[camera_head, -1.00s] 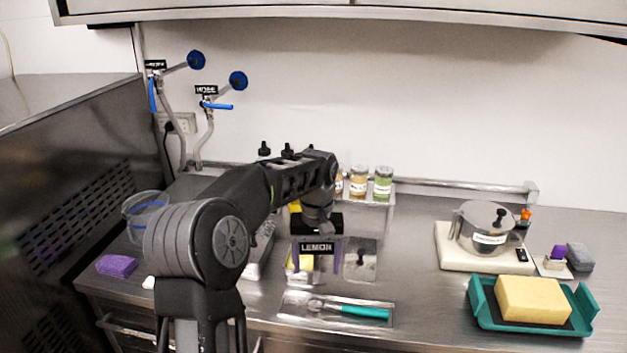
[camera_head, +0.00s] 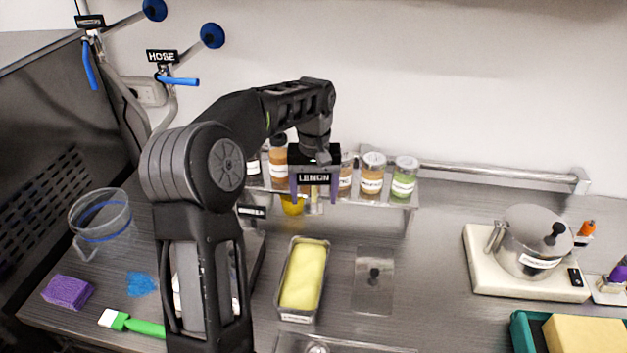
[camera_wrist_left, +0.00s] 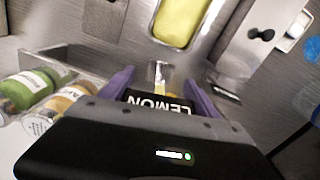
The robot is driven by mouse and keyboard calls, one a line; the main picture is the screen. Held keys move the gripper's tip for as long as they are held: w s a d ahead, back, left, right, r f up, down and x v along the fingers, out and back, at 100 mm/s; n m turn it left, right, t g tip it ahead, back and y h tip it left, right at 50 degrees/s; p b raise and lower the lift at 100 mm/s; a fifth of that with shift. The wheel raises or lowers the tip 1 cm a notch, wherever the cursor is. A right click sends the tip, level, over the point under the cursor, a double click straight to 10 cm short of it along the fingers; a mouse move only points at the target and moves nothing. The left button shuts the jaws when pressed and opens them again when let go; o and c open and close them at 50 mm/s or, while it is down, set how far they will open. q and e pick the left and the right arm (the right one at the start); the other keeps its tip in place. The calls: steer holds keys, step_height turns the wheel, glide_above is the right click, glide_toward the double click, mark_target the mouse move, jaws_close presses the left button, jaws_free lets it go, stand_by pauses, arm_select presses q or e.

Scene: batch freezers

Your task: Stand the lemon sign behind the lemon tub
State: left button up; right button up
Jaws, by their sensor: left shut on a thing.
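The lemon sign, a small black plate with white LEMON lettering (camera_head: 314,178), is held between the purple fingers of my left gripper (camera_head: 314,190). It also shows in the left wrist view (camera_wrist_left: 158,103), with a purple finger on each side. My left gripper is shut on it, in the air in front of the jar shelf. The lemon tub (camera_head: 303,276), a metal pan of yellow ice cream, sits on the counter nearer to me than the sign in the picture. It also shows in the left wrist view (camera_wrist_left: 180,22). My right gripper is not in view.
A shelf (camera_head: 402,199) with several jars stands behind. A clear lid (camera_head: 374,280) with a black knob lies right of the tub. A clear jug (camera_head: 103,222), purple sponge (camera_head: 68,292) and green brush (camera_head: 135,323) are left. A steel pot (camera_head: 535,240) stands right.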

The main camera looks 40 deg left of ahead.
arm_select(q)
steer(key=shift+s+d+r, duration=0.15)
steer(key=shift+s, duration=0.05)
steer(key=shift+w+f, duration=0.1)
steer(key=shift+f, duration=0.75)
steer(key=shift+f+b, duration=3.05)
steer(key=shift+f, duration=2.5)
steer(key=o, duration=1.5)
steer(key=shift+o, duration=0.5)
